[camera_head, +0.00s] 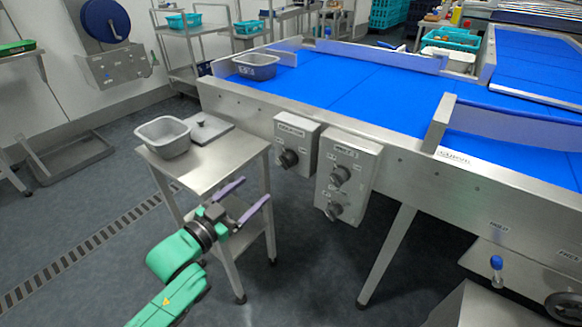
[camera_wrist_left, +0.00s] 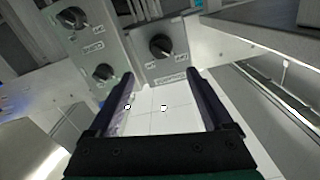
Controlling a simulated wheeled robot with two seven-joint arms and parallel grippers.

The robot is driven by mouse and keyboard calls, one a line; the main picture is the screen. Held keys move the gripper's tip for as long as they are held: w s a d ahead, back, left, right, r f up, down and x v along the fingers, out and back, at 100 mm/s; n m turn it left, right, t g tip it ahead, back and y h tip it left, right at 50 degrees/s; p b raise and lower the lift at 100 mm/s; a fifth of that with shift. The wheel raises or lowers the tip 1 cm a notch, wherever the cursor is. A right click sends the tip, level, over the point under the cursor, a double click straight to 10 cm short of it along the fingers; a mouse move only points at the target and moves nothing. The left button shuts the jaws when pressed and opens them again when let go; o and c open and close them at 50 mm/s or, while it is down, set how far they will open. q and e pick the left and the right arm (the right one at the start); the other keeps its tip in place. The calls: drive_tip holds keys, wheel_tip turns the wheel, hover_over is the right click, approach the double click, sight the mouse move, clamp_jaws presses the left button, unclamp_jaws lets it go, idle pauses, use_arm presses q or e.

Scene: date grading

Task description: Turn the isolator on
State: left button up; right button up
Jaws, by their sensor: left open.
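The single-knob grey box (camera_head: 297,136) on the conveyor's side appears to be the isolator, though its label is too small to read surely. Its black rotary knob (camera_head: 288,158) faces out; I cannot tell which position it is set to. In the left wrist view the box (camera_wrist_left: 176,66) and its knob (camera_wrist_left: 161,46) are ahead, beyond the fingertips. My left gripper (camera_head: 252,192) is open and empty, below and left of the box and apart from it. It also shows in the left wrist view (camera_wrist_left: 160,76). My right gripper is out of view.
A two-knob box (camera_head: 348,175) is mounted right of the single-knob box. A steel stand (camera_head: 215,170) with a grey tub (camera_head: 164,137) and a flat grey lid (camera_head: 207,129) is close by my left gripper. The blue conveyor (camera_head: 350,85) lies above. A blue-topped knob (camera_head: 497,262) is at the right.

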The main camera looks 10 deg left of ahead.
sight(282, 164)
use_arm(q)
drive_tip(key=b+x, duration=0.1)
drive_tip(key=x, duration=1.2)
drive_tip(key=shift+w+r, duration=0.15)
drive_tip(key=shift+w, duration=0.05)
clamp_jaws()
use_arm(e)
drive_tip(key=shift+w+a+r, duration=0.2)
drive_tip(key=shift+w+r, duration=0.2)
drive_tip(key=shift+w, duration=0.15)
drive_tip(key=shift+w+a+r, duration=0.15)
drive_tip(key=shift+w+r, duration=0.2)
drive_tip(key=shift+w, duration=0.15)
